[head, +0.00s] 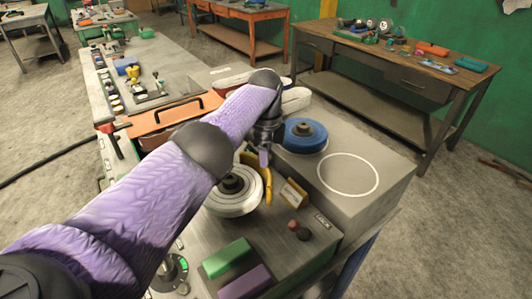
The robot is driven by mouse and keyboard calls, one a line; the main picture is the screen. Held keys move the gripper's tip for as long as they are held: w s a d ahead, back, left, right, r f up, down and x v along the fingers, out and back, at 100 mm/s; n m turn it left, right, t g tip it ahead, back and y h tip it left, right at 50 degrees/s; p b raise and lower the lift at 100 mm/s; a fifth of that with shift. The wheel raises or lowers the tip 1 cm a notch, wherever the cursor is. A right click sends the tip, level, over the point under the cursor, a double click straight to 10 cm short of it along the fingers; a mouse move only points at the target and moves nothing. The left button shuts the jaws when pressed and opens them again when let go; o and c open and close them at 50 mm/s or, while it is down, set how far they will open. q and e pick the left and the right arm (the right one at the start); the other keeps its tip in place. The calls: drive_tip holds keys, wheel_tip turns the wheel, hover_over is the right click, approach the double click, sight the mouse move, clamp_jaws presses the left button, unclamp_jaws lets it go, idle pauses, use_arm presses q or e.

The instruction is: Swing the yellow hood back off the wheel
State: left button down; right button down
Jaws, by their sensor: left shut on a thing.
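The yellow hood (267,187) is a curved piece at the far and right side of a pale grey wheel (232,204), on the grey bench top. Part of the hood is hidden behind my arm and gripper. The wheel's upper face and dark hub show. My left gripper (264,158) reaches down from above and is shut on the hood's upper edge; the fingertips are small and partly hidden. My right gripper is not in view.
A blue disc (305,137) sits behind the hood, beside a white circle (348,174) on a grey block. A small sign (294,193), a red button (293,225), a green block (227,257) and a purple block (245,284) are nearer. An orange tray (147,123) lies left.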

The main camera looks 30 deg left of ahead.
use_arm(q)
drive_tip(key=shift+c, duration=1.1)
unclamp_jaws()
wheel_tip(320, 180, up, 10)
drive_tip(key=p, duration=0.1)
drive_tip(key=shift+p, duration=0.3)
